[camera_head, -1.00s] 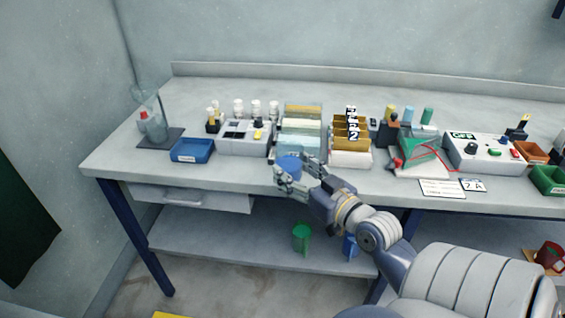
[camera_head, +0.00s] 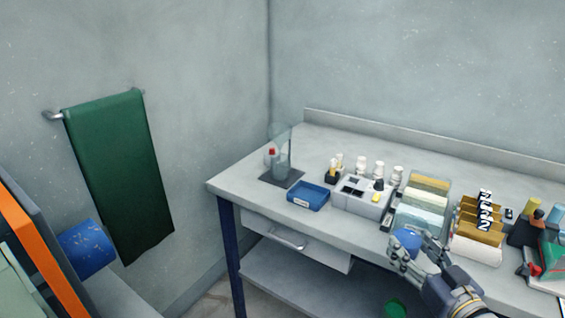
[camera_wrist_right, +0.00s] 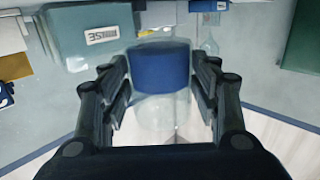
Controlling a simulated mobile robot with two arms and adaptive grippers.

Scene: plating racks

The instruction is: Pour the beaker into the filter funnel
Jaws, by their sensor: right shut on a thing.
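My right gripper (camera_head: 418,252) is shut on a beaker (camera_head: 407,239) with blue contents, at the front edge of the bench. In the right wrist view, the blue band of the beaker (camera_wrist_right: 160,66) and its clear glass part sit between the two fingers of the gripper (camera_wrist_right: 160,85). A clear glass vessel on a dark base, which looks like the filter funnel (camera_head: 281,165), stands at the bench's left end, well left of the gripper. A small red part shows on it. My left gripper is not in view.
A blue tray (camera_head: 308,196) and a grey box with wells (camera_head: 361,197) lie between the beaker and the glass vessel. White-capped bottles (camera_head: 362,165) stand behind. Racks (camera_head: 425,197) stand behind the gripper. A green towel (camera_head: 118,175) hangs at left.

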